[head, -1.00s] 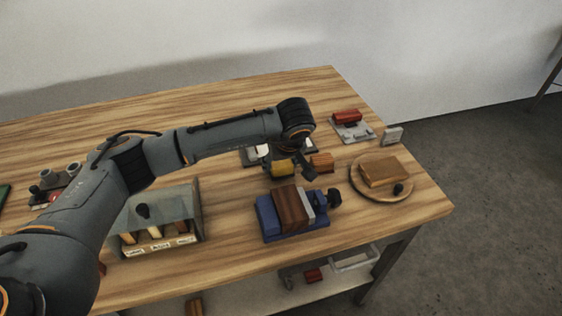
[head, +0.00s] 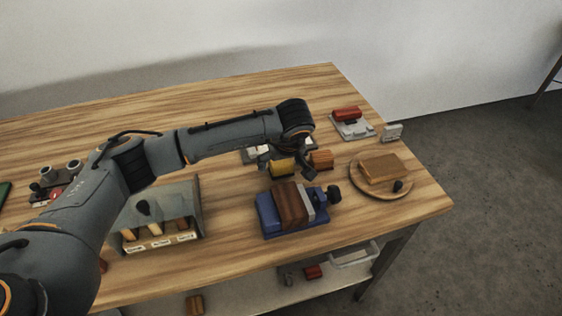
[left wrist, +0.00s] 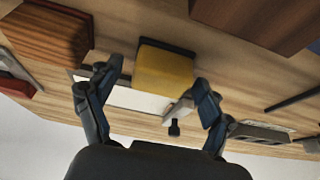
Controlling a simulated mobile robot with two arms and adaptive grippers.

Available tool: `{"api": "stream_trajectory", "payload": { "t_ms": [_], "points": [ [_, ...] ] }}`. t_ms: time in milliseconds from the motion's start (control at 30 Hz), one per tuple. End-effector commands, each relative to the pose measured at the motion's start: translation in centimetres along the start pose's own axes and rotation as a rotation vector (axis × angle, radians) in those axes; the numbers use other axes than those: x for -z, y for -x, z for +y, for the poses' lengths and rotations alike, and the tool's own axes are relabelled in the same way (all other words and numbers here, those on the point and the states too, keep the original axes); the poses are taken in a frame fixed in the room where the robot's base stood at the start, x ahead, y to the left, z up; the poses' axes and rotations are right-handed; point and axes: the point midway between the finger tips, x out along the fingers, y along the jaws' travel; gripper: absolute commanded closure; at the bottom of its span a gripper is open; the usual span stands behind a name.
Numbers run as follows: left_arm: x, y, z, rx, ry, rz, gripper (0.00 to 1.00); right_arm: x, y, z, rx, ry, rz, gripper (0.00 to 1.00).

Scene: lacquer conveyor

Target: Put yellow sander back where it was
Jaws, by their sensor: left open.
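The yellow sander (head: 283,169) stands on the wooden table behind the blue vise, beside an orange-brown block (head: 321,159). It also shows in the left wrist view (left wrist: 163,70) as a yellow block with a dark edge. My left gripper (left wrist: 158,80) is open, with one finger on each side of the sander's near end in that view. I see gaps between the fingers and the sander, and cannot tell whether either touches it. In the head view my left gripper (head: 286,166) is partly hidden by its wrist. My right gripper is not in view.
The blue vise (head: 270,219) holds a brown wooden block (head: 290,203) in front. A pale plate (head: 252,156) lies behind the sander. A round board (head: 382,192) with a wooden block is at right. A compartment box (head: 190,198) stands at left.

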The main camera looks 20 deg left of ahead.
Motion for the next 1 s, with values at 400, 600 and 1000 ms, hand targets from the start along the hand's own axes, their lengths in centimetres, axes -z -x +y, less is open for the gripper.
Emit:
{"api": "stream_trajectory", "payload": {
  "t_ms": [400,600,1000],
  "points": [
    [0.1,7.8,0.1,-0.004,-0.001,0.003,0.19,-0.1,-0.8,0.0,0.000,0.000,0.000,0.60],
    [0.1,11.0,0.1,-0.002,-0.001,0.002,0.19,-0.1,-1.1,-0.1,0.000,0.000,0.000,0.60],
    [0.1,12.2,0.0,0.000,0.000,0.000,0.19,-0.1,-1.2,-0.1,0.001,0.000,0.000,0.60]
  ]
}}
